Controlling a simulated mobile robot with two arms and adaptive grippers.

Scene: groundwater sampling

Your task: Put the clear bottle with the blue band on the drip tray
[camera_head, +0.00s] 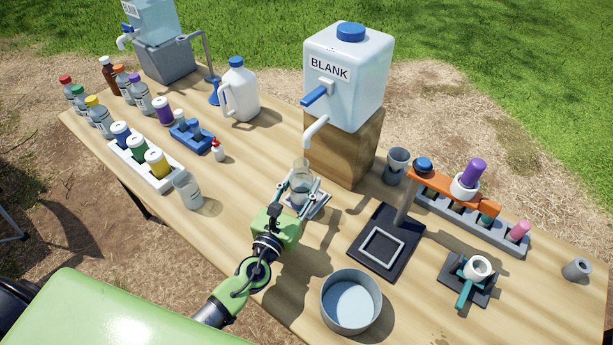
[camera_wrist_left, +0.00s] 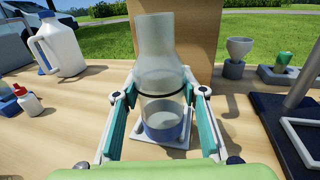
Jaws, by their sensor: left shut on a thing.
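The clear bottle with the blue band (camera_head: 301,178) is upright between the fingers of my left gripper (camera_head: 298,190), which is shut on it. In the left wrist view the bottle (camera_wrist_left: 160,72) shows a thin dark ring around its middle and blue at its base. The drip tray (camera_head: 320,203) is a small pale square plate below the spout of the BLANK container. The tray's edge (camera_wrist_left: 121,128) shows around the bottle's base in the left wrist view. The bottle is over the tray; I cannot tell whether its base touches it. My right gripper is not in view.
The white BLANK container (camera_head: 349,75) stands on a wooden block (camera_head: 345,150) behind the bottle. A steel bowl (camera_head: 351,302) is at the front, a black stand base (camera_head: 362,247) to the right.

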